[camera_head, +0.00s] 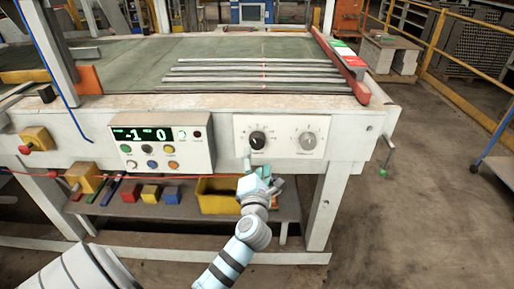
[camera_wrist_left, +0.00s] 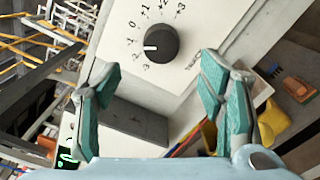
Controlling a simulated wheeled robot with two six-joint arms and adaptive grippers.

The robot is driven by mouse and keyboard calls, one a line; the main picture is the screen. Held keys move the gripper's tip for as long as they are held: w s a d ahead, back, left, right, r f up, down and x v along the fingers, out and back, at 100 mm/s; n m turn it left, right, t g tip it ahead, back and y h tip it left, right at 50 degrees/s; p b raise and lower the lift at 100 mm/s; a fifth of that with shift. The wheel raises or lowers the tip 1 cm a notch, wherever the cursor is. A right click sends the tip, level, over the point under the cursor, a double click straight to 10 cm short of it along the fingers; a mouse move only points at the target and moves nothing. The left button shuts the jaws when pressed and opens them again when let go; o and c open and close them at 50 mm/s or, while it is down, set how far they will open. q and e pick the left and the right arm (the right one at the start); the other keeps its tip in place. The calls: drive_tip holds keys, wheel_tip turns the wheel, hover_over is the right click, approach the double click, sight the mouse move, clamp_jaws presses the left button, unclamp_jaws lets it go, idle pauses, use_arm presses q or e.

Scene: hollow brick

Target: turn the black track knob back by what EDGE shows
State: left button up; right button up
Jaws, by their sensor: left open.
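The black track knob (camera_head: 257,140) sits on a white dial plate on the table's front. In the left wrist view the knob (camera_wrist_left: 160,43) has a white mark pointing left and slightly down, among the minus numbers; the exact number is unclear. The display (camera_head: 156,134) shows -1 and 0 in pale digits; its small labels are too small to read surely. My left gripper (camera_head: 259,172) is just below the knob. In the wrist view my left gripper (camera_wrist_left: 160,70) is open and empty, its fingertips apart from the knob. My right gripper is not in view.
A grey knob (camera_head: 307,141) is right of the black one. Coloured buttons (camera_head: 152,149) are on the control box at left. A yellow bin (camera_head: 219,196) and coloured blocks (camera_head: 150,193) are on the shelf below. Open floor is at right.

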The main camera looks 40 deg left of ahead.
sight(257, 145)
use_arm(q)
drive_tip(key=b+x, duration=0.1)
drive_tip(key=x, duration=0.7)
drive_tip(key=shift+w+f, duration=0.1)
drive_tip(key=shift+f, duration=0.1)
drive_tip(key=shift+w+a+r, duration=0.1)
drive_tip(key=shift+w+a, duration=0.1)
drive_tip(key=shift+w, duration=0.05)
